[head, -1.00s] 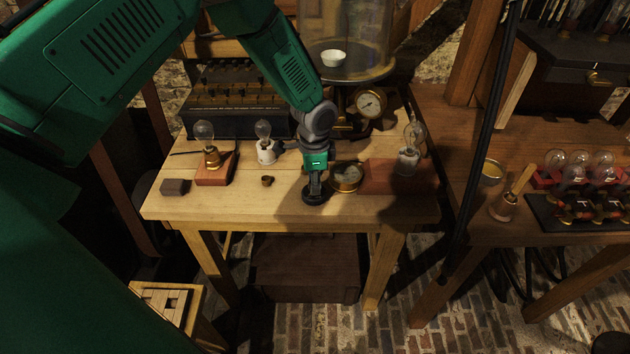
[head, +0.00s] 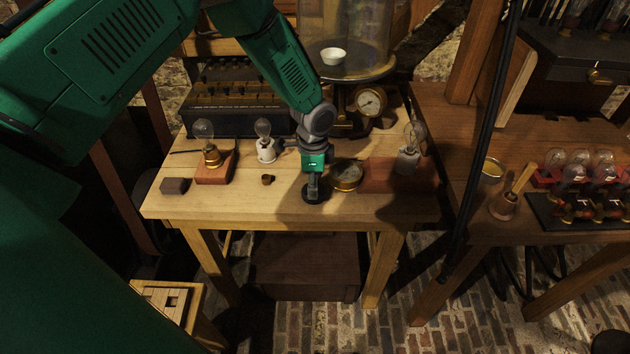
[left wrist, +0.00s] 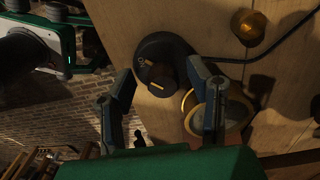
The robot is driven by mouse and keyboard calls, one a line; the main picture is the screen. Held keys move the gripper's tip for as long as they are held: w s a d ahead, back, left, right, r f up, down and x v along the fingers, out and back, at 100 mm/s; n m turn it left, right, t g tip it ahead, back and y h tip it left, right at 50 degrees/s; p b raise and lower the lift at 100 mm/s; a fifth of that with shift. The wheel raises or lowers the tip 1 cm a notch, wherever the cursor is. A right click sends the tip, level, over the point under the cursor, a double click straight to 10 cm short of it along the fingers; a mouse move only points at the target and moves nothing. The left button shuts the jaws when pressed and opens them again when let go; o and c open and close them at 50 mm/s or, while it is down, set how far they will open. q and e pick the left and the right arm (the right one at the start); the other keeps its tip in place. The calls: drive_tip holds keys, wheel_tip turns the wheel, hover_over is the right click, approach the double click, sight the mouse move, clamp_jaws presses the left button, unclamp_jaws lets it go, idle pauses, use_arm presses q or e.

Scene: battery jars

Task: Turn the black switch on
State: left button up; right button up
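The black switch (head: 314,195) is a round dark base near the front edge of the light wooden table. In the left wrist view the black switch (left wrist: 163,52) shows a raised knob with a pale line on top and a cable running off to the right. My left gripper (head: 314,182) points down over it and hides part of it in the head view. In the left wrist view my left gripper (left wrist: 158,78) has its two fingers apart, one on each side of the knob. Whether they touch the knob cannot be told.
A round brass-rimmed dial (head: 346,175) lies close to the right of the gripper. A red block (head: 385,176) lies farther right.

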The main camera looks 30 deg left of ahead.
use_arm(q)
drive_tip(key=shift+w+r, duration=0.1)
drive_tip(key=shift+w, duration=0.05)
drive_tip(key=shift+r, duration=0.1)
drive_tip(key=shift+w+r, duration=0.1)
drive_tip(key=shift+r, duration=0.2)
wheel_tip(320, 180, up, 11)
drive_tip(key=shift+a, duration=0.1)
idle(0.4)
drive_tip(key=shift+f, duration=0.1)
